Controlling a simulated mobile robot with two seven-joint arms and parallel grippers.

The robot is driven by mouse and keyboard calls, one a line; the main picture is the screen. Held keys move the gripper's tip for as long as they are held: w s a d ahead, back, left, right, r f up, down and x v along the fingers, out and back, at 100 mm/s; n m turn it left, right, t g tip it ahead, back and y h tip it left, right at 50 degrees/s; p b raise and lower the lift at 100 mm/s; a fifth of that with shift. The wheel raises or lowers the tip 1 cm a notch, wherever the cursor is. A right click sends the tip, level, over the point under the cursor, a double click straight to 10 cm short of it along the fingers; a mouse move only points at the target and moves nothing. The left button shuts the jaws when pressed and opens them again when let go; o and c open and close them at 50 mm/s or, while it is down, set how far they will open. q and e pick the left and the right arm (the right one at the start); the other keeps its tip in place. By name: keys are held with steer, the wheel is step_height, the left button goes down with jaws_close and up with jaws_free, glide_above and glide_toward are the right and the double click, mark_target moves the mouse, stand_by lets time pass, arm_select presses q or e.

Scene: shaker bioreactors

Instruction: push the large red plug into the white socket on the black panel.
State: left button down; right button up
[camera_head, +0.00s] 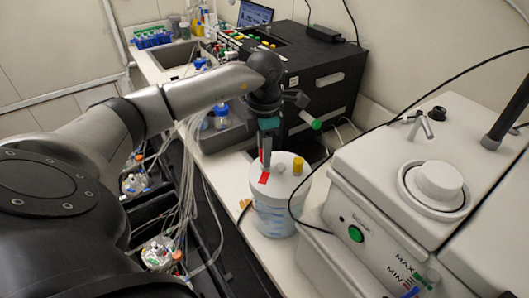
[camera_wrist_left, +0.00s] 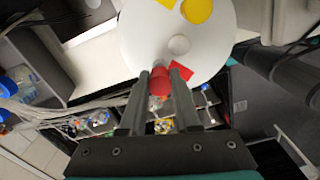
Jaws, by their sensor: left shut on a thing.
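My left gripper (camera_head: 265,160) points down over the lid of a white cylindrical vessel (camera_head: 274,222). In the left wrist view my left gripper (camera_wrist_left: 162,76) is shut on a red plug (camera_wrist_left: 160,84), a rounded red piece between the fingertips. The vessel lid (camera_wrist_left: 140,42) lies just beyond the fingers; I cannot tell whether the plug touches it. A black box (camera_head: 330,92) with coloured connectors on top stands behind the arm. I cannot make out a white socket on it. My right gripper is not in view.
The lid carries a yellow cap (camera_head: 298,165). A white machine (camera_head: 400,185) with a round knob stands on the right. Loose tubes (camera_head: 190,165) run down left of the bench. A sink (camera_head: 176,54) and blue-capped bottles (camera_head: 221,116) are behind the arm.

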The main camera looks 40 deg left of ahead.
arm_select(q)
steer(key=shift+r, duration=0.15)
steer(key=shift+r+p, duration=0.5)
steer(key=shift+r, duration=0.05)
steer(key=shift+r+p, duration=1.1)
steer(key=shift+r, duration=0.4)
